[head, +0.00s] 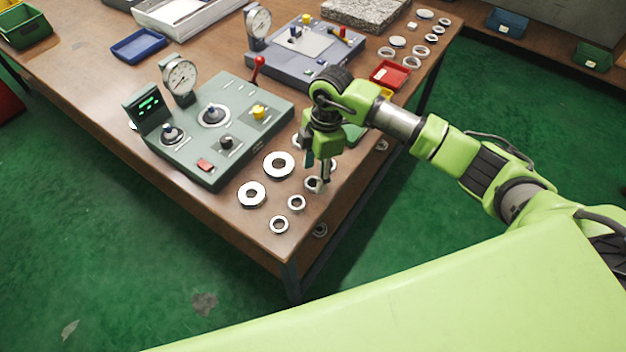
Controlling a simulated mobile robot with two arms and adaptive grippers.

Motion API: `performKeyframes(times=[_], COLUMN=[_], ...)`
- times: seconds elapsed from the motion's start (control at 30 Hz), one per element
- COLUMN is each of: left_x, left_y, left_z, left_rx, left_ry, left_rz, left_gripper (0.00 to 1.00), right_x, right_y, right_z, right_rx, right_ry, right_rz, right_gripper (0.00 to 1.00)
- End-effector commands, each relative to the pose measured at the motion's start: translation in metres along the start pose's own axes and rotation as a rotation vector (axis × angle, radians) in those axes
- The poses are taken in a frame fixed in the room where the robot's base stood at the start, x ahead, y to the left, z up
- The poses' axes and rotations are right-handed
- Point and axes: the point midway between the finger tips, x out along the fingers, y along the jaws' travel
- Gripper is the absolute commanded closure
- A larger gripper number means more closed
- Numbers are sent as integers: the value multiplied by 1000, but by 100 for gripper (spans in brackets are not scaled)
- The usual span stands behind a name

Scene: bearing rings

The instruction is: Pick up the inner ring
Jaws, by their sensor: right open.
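Several pale metal rings lie on the front right corner of the wooden table. Two are larger, a large ring (278,165) and another large ring (252,194). The smaller rings, of inner-ring size, include a small ring (297,203), a front small ring (279,225) and a small ring under my gripper (312,186). My right gripper (318,176) points down at this last ring, open, with its fingers close to it. Whether they touch it I cannot tell. The gripper partly hides this ring and others behind it. My left gripper is not in view.
A grey-green gauge panel (240,115) with knobs and a dial stands left of the rings. A second panel (310,65), a red bin (390,75), a granite slab (362,12) and more rings are farther back. The table edge (330,228) is close to the rings.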

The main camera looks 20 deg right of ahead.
Motion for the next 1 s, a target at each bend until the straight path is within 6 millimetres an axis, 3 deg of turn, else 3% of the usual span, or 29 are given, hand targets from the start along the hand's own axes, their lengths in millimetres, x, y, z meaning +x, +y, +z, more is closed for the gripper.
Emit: performKeyframes(times=[0.2,0.43,0.47,0.6,1.0], left_x=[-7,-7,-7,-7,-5], left_y=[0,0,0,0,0], left_z=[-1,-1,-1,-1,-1], left_rx=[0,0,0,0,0], left_ry=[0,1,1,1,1], left_rz=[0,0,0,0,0], left_gripper=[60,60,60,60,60], right_x=[23,25,24,24,22], right_y=[0,0,0,0,0], right_z=[-1,0,0,0,-1], right_rx=[-1,-1,-1,-1,-1], right_ry=[1,1,1,1,1], right_rz=[0,1,1,1,2], right_gripper=[52,52,57,94,94])
